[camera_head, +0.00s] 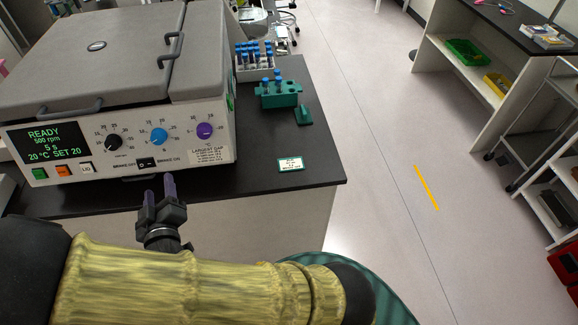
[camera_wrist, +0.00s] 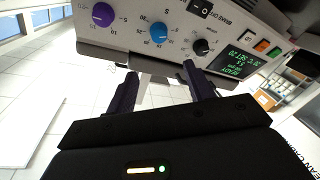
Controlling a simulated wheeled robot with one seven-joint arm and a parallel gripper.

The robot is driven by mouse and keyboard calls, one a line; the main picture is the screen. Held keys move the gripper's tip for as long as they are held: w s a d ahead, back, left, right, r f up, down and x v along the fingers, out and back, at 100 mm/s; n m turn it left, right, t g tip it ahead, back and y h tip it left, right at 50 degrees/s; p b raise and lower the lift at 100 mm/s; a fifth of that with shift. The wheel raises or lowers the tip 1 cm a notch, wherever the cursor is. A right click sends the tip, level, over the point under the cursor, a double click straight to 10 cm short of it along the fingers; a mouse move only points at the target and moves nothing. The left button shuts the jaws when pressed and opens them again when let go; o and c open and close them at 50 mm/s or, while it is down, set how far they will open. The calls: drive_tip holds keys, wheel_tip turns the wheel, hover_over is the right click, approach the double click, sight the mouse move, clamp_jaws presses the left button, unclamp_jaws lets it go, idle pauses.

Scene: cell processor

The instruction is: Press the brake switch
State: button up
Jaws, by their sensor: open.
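The brake switch (camera_head: 148,162) is a small black rocker low on the front panel of a grey centrifuge (camera_head: 218,130). Labels sit on both sides of it. It also shows at the top edge of the wrist view (camera_wrist: 201,7), where the panel appears upside down. My gripper (camera_head: 159,190) is in front of and below the switch in the head view, apart from the panel. Its two dark purple fingers are spread with nothing between them, as the wrist view (camera_wrist: 160,72) also shows. The rocker's position is too small to tell.
Black, blue and purple knobs (camera_head: 159,136) sit above the switch. Green, orange and white buttons (camera_head: 62,170) are left of it. The centrifuge stands on a black bench (camera_head: 255,180) with a green tube rack (camera_head: 280,97) to the right. Open floor lies further right.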

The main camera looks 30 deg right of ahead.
drive_tip(key=shift+w+d, duration=0.1)
drive_tip(key=c, duration=0.4)
drive_tip(key=shift+w+d+f+g, duration=0.2)
drive_tip(key=shift+d+f+g, duration=0.05)
drive_tip(key=shift+g, duration=0.05)
drive_tip(key=c, duration=0.3)
drive_tip(key=d+f+g, duration=0.1)
drive_tip(key=w+d+f+m+g, duration=0.1)
drive_tip(key=d+f+m+g, duration=0.1)
drive_tip(key=shift+w+d+g+y, duration=0.15)
drive_tip(key=shift+w+g+y, duration=0.15)
drive_tip(key=shift+w+g, duration=0.1)
clamp_jaws()
drive_tip(key=s+d+r+m+g+y, duration=0.1)
drive_tip(key=s+d+r+g, duration=0.1)
drive_tip(key=s+d+g, duration=0.3)
drive_tip(key=s+d+r+m+g+y, duration=0.1)
drive_tip(key=s+d+g, duration=0.4)
drive_tip(key=d, duration=0.6)
drive_tip(key=shift+s+d+r+m, duration=0.3)
drive_tip(key=shift+s+r, duration=0.4)
drive_tip(key=shift+s, duration=0.4)
drive_tip(key=shift+d, duration=0.15)
